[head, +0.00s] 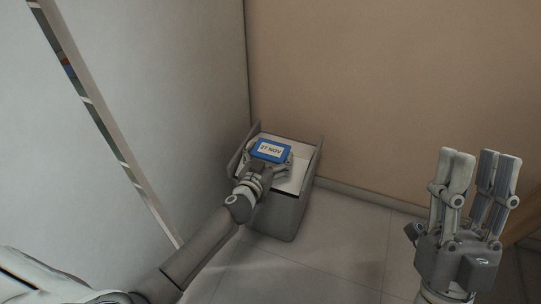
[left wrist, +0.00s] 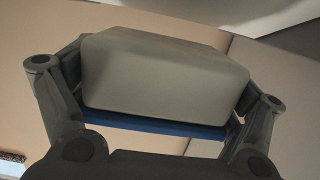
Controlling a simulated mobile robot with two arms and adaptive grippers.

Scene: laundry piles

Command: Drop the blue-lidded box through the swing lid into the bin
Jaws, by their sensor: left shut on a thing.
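The blue-lidded box (head: 270,150) carries a white label reading "27 NOV" on its lid. My left gripper (head: 268,158) is shut on it and holds it over the top of the bin. In the left wrist view the box's pale body (left wrist: 165,75) fills the space between the fingers, with the blue lid edge (left wrist: 160,128) along its lower side. The bin (head: 280,215) is grey with a white swing lid (head: 300,172) between raised side walls. The box and gripper hide part of the lid. My right gripper (head: 477,180) is open and empty at the right.
The bin stands in a corner between a grey wall (head: 185,90) on the left and a tan wall (head: 400,90) behind. A narrow opening with shelves (head: 95,100) shows at the left. The tiled floor (head: 335,235) right of the bin is clear.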

